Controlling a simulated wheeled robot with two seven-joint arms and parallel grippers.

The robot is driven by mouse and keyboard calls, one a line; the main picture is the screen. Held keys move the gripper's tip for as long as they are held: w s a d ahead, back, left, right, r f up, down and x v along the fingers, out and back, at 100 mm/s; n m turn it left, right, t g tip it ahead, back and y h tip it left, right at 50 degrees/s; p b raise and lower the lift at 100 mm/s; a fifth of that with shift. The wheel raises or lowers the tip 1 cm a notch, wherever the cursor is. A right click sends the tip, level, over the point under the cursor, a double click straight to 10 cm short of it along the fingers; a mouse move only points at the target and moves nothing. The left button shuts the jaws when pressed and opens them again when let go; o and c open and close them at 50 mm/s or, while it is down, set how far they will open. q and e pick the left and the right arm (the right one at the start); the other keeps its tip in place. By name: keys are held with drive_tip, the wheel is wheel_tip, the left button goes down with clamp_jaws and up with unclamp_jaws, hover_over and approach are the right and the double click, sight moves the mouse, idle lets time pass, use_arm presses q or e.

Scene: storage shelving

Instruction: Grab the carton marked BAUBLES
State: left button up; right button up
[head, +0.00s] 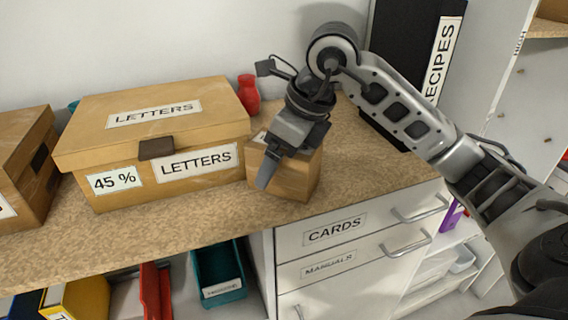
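No label reading BAUBLES can be read in the head view. A small brown carton (301,183) stands on the counter, right of the big LETTERS box; the gripper covers most of its label. Another brown carton (25,150) at the left edge has a cut-off label of which only a final letter, like S, shows. My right gripper (268,172) comes in from the right and points down at the front of the small carton. Its fingers overlap in this view, so opening and contact cannot be told. My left gripper is not in view.
The LETTERS box (150,136) stands close left of the small carton. A red vase (249,95) is behind it. A black RECIPES binder (405,55) stands at the back right. The counter (130,240) is clear in front; drawers and bins are below.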

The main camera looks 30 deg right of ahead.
drive_tip(key=c, duration=1.3)
drive_tip(key=shift+r, duration=0.1)
